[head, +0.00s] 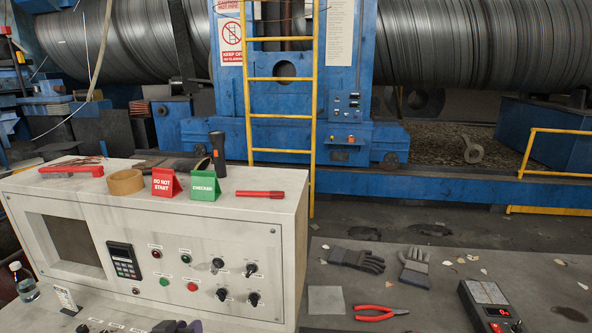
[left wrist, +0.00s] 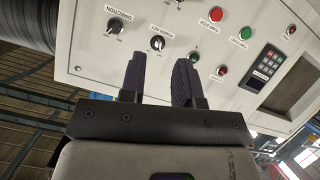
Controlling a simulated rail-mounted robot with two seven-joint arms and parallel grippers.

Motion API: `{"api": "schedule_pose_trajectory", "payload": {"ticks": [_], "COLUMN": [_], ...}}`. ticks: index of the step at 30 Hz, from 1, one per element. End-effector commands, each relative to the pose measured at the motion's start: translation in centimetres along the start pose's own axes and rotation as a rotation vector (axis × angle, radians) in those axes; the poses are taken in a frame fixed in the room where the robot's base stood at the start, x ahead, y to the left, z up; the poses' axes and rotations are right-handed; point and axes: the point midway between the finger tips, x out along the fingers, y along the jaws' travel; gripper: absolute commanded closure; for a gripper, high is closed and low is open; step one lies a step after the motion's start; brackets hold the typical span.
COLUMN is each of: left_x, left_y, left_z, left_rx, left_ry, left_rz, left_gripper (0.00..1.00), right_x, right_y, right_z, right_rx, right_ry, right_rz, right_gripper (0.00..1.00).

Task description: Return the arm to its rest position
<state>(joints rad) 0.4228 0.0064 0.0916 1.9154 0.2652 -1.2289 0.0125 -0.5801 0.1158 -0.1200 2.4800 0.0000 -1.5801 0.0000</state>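My left gripper (left wrist: 160,62) shows in the left wrist view with its two dark fingers apart and nothing between them. It points toward the front of the white control cabinet (left wrist: 85,70), with knobs and lights beyond the fingertips; I cannot tell how far off the panel is. In the head view only the dark tips of my left gripper (head: 180,326) show at the bottom edge, in front of the cabinet's lower face (head: 150,296). The rest of the left arm is hidden. My right gripper is in neither view.
On the cabinet top are a tape roll (head: 126,182), a red sign (head: 165,182), a green sign (head: 204,186) and a black flashlight (head: 218,153). A bottle (head: 24,282) stands at left.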

Motion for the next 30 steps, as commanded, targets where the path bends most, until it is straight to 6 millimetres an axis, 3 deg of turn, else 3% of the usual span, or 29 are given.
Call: {"api": "schedule_pose_trajectory", "payload": {"ticks": [4,8,14,18,24,30], "left_x": [-4.0,-7.5,-12.7,-16.5,-20.5,-24.3], "left_y": [0.6,0.7,0.8,1.2,1.2,0.8], "left_z": [1.8,6.2,14.1,20.6,29.0,35.0], "left_rx": [0.097,0.160,0.223,0.252,0.256,0.244], "left_ry": [-0.078,-0.172,-0.303,-0.412,-0.607,-0.764], "left_rz": [-0.074,-0.139,-0.191,-0.183,-0.162,-0.159], "left_gripper": [0.70,0.70,0.70,0.70,0.70,0.70], "right_x": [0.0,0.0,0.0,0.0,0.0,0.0], "right_y": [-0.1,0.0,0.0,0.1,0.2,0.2], "right_z": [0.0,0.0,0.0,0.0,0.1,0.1], "right_rx": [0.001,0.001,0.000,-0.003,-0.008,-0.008], "right_ry": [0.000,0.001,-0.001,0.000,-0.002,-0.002], "right_rz": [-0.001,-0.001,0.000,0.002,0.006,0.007], "right_gripper": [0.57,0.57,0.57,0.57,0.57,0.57]}}
